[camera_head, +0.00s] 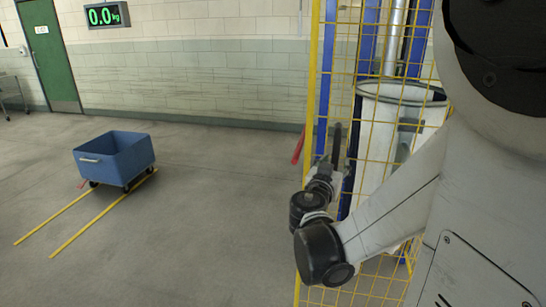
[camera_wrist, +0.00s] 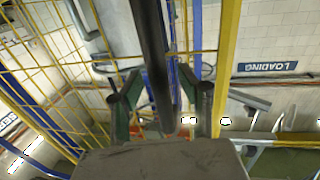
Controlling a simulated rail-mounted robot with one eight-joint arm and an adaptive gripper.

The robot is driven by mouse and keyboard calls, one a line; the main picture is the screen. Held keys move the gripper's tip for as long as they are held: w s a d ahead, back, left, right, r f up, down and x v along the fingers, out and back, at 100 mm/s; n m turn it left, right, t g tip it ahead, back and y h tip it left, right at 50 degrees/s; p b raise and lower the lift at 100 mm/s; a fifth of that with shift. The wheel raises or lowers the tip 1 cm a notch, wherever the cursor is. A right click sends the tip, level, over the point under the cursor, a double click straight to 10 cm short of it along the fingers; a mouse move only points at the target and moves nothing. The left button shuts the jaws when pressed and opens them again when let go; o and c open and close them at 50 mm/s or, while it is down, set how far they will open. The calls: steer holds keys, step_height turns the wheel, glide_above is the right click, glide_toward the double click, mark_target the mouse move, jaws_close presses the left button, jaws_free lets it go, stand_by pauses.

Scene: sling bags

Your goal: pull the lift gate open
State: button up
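The lift gate (camera_head: 313,80) is a yellow-framed wire mesh panel, standing upright right of centre in the head view; it looks closed, but my arm hides part of it. Its dark bar handle (camera_head: 337,140) is upright near the gate's left edge. My gripper (camera_head: 331,168) is at this handle. In the wrist view the handle (camera_wrist: 153,50) runs between the two fingers of my gripper (camera_wrist: 164,100), with gaps visible on both sides.
Behind the mesh are blue lift posts and a large pale bag (camera_head: 375,130) in a hoop. A blue wheeled tub (camera_head: 117,160) stands by yellow floor lines on the left. A red piece (camera_head: 298,147) sticks out beside the gate frame. The middle floor is clear.

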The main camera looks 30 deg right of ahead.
jaws_close()
steer(key=shift+s, duration=0.1)
stand_by(0.4)
